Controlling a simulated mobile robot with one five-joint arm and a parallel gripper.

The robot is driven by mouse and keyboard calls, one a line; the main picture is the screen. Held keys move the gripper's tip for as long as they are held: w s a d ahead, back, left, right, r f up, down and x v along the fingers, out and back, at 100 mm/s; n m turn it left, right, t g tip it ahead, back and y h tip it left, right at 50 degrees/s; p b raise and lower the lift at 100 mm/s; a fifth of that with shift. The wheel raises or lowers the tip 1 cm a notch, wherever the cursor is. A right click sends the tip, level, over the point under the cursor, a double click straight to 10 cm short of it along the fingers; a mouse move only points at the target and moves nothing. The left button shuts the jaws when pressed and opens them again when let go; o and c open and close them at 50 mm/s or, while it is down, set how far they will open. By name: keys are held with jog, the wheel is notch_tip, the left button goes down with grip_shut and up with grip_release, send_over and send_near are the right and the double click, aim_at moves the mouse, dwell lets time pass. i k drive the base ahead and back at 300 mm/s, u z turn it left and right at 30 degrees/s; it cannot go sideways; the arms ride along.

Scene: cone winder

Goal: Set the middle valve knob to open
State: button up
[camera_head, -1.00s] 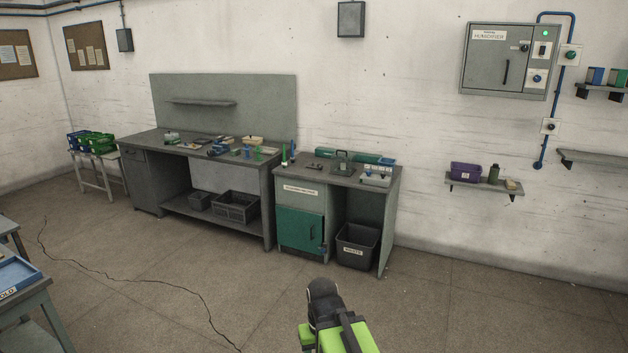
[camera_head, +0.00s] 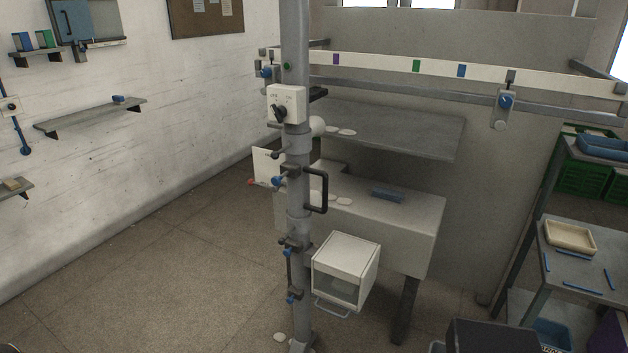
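A grey vertical pole (camera_head: 299,205) stands in the centre and carries several knobs and fittings. A white box (camera_head: 288,97) on its upper part has a black knob (camera_head: 279,113). A blue knob (camera_head: 277,181) sits lower on the left side of the pole, and small blue handles (camera_head: 289,253) are below it. A rail bears a blue knob (camera_head: 506,101) on a grey bracket at the right and another blue knob (camera_head: 266,72) at the left. I cannot tell which is the middle valve knob or read its setting. My gripper is not in view.
A white-fronted bin box (camera_head: 345,270) and a black handle (camera_head: 317,190) stick out from the pole. A grey bench (camera_head: 400,220) stands behind. A trolley (camera_head: 560,262) with trays is at right. Wall shelves (camera_head: 90,118) hang at left. The floor at lower left is clear.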

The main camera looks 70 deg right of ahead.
aim_at(287, 253)
jog(key=z, duration=2.15)
jog(key=k, duration=0.85)
jog(key=u, duration=0.05)
jog(key=i, duration=0.8)
jog(key=z, duration=0.05)
